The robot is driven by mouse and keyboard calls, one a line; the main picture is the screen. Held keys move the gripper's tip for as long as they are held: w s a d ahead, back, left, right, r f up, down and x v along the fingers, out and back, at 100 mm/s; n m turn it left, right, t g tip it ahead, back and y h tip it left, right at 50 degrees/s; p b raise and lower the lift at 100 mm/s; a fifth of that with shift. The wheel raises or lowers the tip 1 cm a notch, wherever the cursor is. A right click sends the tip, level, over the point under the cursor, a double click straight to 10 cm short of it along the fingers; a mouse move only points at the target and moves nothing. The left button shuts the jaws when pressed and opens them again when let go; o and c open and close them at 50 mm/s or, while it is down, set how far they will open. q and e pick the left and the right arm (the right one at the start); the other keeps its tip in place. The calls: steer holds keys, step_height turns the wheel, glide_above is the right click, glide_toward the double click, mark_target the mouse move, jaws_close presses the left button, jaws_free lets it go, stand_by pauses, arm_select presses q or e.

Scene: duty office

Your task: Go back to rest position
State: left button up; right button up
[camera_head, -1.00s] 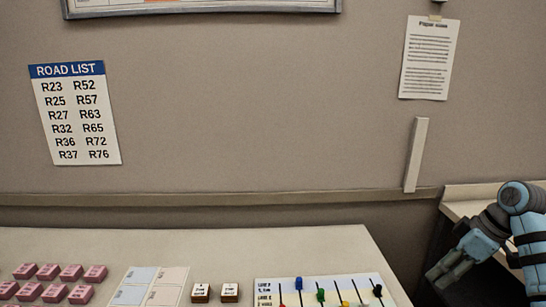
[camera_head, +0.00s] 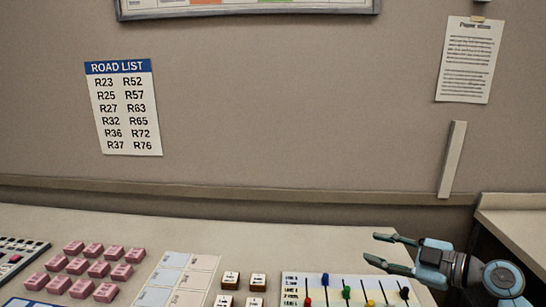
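My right gripper (camera_head: 384,251) is at the lower right, above the right end of the desk (camera_head: 230,230). It points left, with its two fingers spread apart and nothing between them. It is close to the upper right of a white board with coloured sliders (camera_head: 325,280). I cannot tell whether it touches anything. My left gripper is out of view.
Several pink blocks (camera_head: 97,269) stand at the left beside a dark keypad (camera_head: 18,252). A pale card sheet (camera_head: 170,286) and several small brown-and-white blocks (camera_head: 230,280) lie mid-desk. A second surface (camera_head: 515,220) is at the right. The desk's back strip is clear.

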step_height(320, 180, up, 4)
steer(key=s+a+r+m+t, duration=0.15)
steer(key=m+t, duration=0.25)
steer(key=t, duration=0.4)
steer(key=s+d+f+m+g+h, duration=0.2)
steer(key=s+d+f+m+h, duration=0.3)
steer(key=f+m+h, duration=0.3)
steer(key=s+d+f+m+g+h, duration=0.2)
steer(key=s+d+f+m+h, duration=0.3)
steer(key=f+h, duration=0.4)
steer(key=s+a+f+n+g+y, duration=0.1)
steer(key=s+a+f+g+y, duration=0.2)
steer(key=s+a+f+g, duration=0.65)
steer(key=s+a+f+n+g+y, duration=0.1)
steer(key=s+f+g+y, duration=0.15)
steer(key=s+f, duration=0.8)
steer(key=s+d+f+b, duration=0.1)
steer(key=s+f, duration=0.2)
steer(key=f, duration=0.7)
steer(key=s+d+f+b, duration=0.1)
steer(key=s+d+f, duration=0.15)
steer(key=f, duration=0.75)
steer(key=s+f+m+g+b, duration=0.1)
steer(key=s+f, duration=1.1)
steer(key=s, duration=0.1)
steer(key=shift+a+f+g+b, duration=0.15)
steer(key=shift+f+g+b, duration=0.15)
steer(key=shift+g+b, duration=0.1)
